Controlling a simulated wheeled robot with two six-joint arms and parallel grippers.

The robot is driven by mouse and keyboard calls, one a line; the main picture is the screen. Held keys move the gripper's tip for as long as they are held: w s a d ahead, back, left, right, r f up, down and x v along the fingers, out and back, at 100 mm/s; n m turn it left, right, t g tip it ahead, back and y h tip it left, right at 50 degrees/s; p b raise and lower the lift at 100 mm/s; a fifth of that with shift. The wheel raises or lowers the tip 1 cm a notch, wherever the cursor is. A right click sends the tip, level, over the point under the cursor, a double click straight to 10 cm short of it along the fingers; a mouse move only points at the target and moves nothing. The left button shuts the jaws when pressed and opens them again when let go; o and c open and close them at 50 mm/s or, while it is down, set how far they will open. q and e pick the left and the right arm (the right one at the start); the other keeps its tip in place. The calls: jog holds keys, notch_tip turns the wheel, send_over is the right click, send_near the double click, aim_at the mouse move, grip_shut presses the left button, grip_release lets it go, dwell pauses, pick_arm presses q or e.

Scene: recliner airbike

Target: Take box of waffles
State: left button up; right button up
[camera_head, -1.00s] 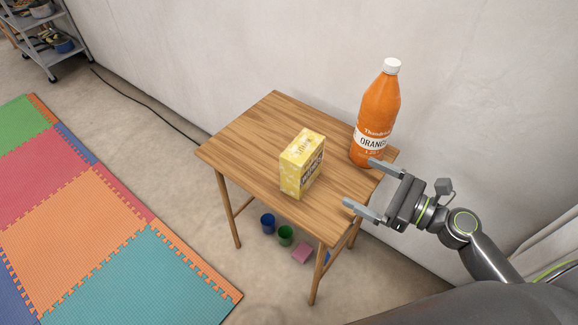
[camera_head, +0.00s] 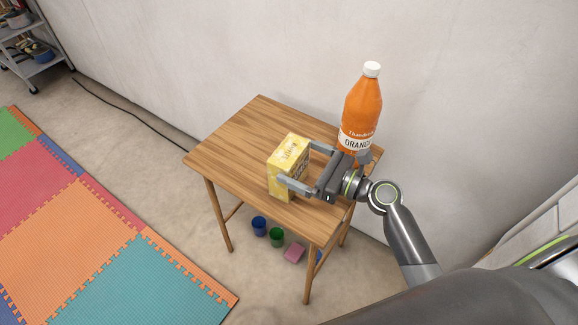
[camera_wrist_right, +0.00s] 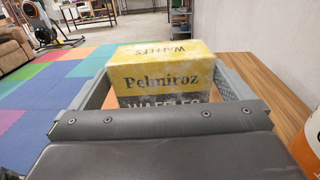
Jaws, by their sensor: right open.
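The yellow box of waffles (camera_head: 287,160) stands upright on the small wooden table (camera_head: 225,148). In the right wrist view the box (camera_wrist_right: 152,78) sits between my two fingers, with its lettered side facing the palm. My right gripper (camera_head: 303,165) is open, with one finger on each side of the box. In the head view the near finger covers part of the box's front. I cannot tell whether either finger touches it. My left gripper is not in view.
An orange juice bottle (camera_head: 361,110) stands just behind my right gripper, near the table's wall side. Several small items, including a blue cup (camera_head: 259,226) and a green cup (camera_head: 277,237), lie beneath the table. A foam mat (camera_head: 75,240) covers the floor at left.

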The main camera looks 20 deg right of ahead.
aim_at(279, 149)
jog(key=x, duration=0.5)
jog(key=shift+w+a+r, duration=0.15)
jog(key=shift+r, duration=0.05)
jog(key=c, duration=0.8)
jog(key=shift+o, duration=0.2)
jog(key=shift+r, duration=0.3)
notch_tip(279, 149, up, 9)
jog(key=p, duration=0.4)
jog(key=shift+f, duration=0.1)
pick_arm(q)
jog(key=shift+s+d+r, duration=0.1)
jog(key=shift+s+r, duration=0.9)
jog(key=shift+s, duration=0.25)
pick_arm(e)
jog(key=shift+r, duration=0.35)
